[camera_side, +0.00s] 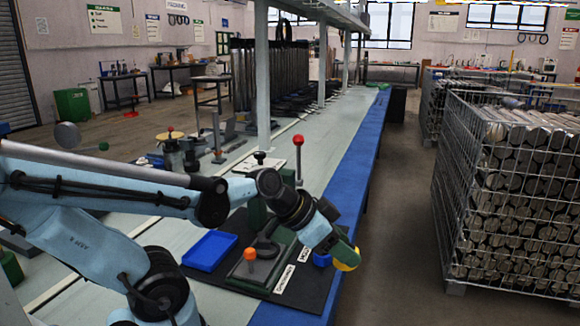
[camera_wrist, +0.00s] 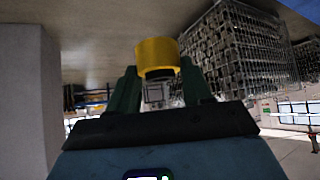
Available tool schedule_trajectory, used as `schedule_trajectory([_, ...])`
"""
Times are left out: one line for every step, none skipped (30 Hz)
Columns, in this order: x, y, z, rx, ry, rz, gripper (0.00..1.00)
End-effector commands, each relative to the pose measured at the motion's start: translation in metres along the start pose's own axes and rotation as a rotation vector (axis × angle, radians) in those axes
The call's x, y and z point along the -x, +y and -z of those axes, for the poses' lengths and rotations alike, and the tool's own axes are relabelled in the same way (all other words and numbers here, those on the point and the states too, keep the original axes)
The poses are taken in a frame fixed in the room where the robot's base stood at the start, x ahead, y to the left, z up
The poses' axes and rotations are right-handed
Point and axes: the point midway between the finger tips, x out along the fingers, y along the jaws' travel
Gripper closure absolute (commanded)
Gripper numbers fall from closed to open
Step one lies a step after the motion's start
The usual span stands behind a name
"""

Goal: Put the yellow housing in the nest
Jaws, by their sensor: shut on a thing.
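The yellow housing (camera_wrist: 156,52) is a short, round piece with a dark opening, gripped between the two green fingers of my gripper (camera_wrist: 158,82) in the wrist view. In the side view the yellow housing (camera_side: 348,264) shows at the tip of my gripper (camera_side: 343,256), held in the air at the right front edge of the bench. A green fixture (camera_side: 262,268) with an orange knob stands on a dark mat, left of my gripper. I cannot make out the nest itself for certain; my wrist hides part of that area.
A blue tray (camera_side: 209,250) lies left of the fixture. A small blue bin (camera_side: 322,260) is beside my gripper. A red-knobbed lever (camera_side: 298,150) rises behind my wrist. A wire cage of metal cylinders (camera_side: 515,190) stands across the aisle at right.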

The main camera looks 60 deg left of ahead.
Motion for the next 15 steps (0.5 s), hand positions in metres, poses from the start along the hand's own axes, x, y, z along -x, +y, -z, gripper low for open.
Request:
schedule_trajectory([0.0010, 0.0015, 0.0029, 0.025, 0.000, 0.026, 0.89])
schedule_trajectory([0.0016, 0.0011, 0.0047, 0.042, 0.001, 0.045, 0.89])
schedule_trajectory([0.0024, 0.0007, 0.0064, 0.065, 0.001, 0.068, 0.89])
schedule_trajectory([0.0029, 0.0004, 0.0076, 0.082, 0.001, 0.085, 0.89])
schedule_trajectory([0.0035, 0.0004, 0.0089, 0.098, 0.001, 0.101, 0.89])
schedule_trajectory([0.0040, 0.0000, 0.0097, 0.120, 0.000, 0.122, 0.89])
schedule_trajectory([0.0045, -0.0001, 0.0108, 0.136, 0.001, 0.138, 0.89])
schedule_trajectory([0.0048, -0.0002, 0.0113, 0.152, 0.000, 0.154, 0.89])
schedule_trajectory([0.0054, -0.0007, 0.0121, 0.173, 0.001, 0.176, 0.89])
schedule_trajectory([0.0055, -0.0008, 0.0120, 0.189, 0.000, 0.191, 0.89])
schedule_trajectory([0.0059, -0.0012, 0.0122, 0.206, 0.001, 0.207, 0.89])
schedule_trajectory([0.0060, -0.0018, 0.0115, 0.227, -0.001, 0.230, 0.89])
schedule_trajectory([0.0062, -0.0022, 0.0114, 0.245, 0.000, 0.246, 0.89])
schedule_trajectory([0.0062, -0.0029, 0.0104, 0.263, -0.002, 0.264, 0.89])
schedule_trajectory([0.0064, -0.0039, 0.0097, 0.287, -0.001, 0.288, 0.89])
